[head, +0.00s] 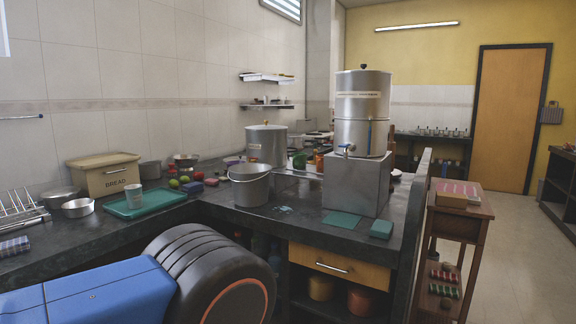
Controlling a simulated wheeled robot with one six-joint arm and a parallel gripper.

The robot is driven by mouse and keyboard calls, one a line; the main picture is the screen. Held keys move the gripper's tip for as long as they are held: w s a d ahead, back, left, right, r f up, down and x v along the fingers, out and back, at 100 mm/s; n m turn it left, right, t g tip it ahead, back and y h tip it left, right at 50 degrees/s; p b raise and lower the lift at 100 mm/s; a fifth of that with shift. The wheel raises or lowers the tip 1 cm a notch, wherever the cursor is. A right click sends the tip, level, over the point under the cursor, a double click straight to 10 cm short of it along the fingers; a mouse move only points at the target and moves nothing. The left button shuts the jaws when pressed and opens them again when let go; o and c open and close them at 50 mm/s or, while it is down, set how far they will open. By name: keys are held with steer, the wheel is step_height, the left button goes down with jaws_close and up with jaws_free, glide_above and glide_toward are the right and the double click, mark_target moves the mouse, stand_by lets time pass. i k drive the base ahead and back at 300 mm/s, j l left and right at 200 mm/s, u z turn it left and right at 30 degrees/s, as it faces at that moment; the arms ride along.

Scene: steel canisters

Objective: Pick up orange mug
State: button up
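A small orange item (319,158), perhaps the orange mug, stands on the counter behind the steel pot and the grey block. It is small and partly hidden, so I cannot tell its shape or a handle. A green item (299,161) stands to its left. My gripper is not in view. Only blue and black parts of my own body show at the lower left.
A steel bucket (250,185), a lidded steel pot (267,145) and a tall steel dispenser (362,110) on a grey block (357,182) crowd the counter. A white cup (134,196) stands on a green tray (149,205). A wooden stand (459,230) is at the right, beside open floor (520,270).

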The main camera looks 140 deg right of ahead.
mark_target(319, 158)
steer(key=z, duration=4.35)
